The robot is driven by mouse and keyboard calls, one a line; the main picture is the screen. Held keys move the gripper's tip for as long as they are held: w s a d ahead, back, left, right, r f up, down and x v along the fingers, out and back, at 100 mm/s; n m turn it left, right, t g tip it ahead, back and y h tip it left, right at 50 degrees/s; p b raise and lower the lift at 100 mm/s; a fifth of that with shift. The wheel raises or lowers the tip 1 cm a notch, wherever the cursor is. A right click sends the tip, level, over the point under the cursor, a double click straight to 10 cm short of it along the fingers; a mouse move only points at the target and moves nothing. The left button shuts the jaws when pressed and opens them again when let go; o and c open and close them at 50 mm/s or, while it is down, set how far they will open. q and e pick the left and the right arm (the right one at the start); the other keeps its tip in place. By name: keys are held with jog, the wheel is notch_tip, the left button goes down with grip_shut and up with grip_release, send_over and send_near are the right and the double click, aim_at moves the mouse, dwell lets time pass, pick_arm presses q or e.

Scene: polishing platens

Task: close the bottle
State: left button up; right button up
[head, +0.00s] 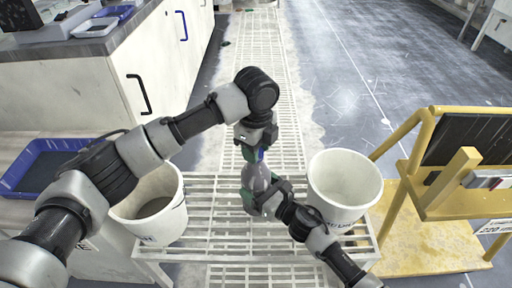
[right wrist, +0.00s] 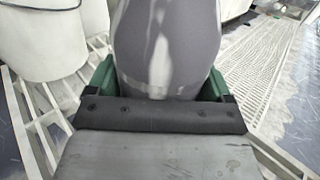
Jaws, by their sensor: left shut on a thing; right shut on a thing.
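A grey, shiny bottle (head: 259,178) is upright above the white slatted table in the head view. My right gripper (head: 258,196) is shut around the bottle's body. In the right wrist view the bottle (right wrist: 168,45) fills the space between the green fingers (right wrist: 160,85). My left gripper (head: 256,150) is directly above the bottle, pointing down, shut on a small blue cap (head: 261,155) at the bottle's top. The left gripper hides most of the cap and the bottle's mouth, so I cannot tell how the cap sits on it.
White buckets stand on the slatted table (head: 215,245), one at left (head: 150,225) and one at right (head: 345,185). A blue tray (head: 20,180) lies on the left counter. A yellow step frame (head: 430,240) stands at the right.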

pick_arm(q)
jog(key=m, duration=0.4)
jog(key=shift+m, duration=0.4)
jog(key=o, duration=1.1)
notch_tip(320, 180, up, 12)
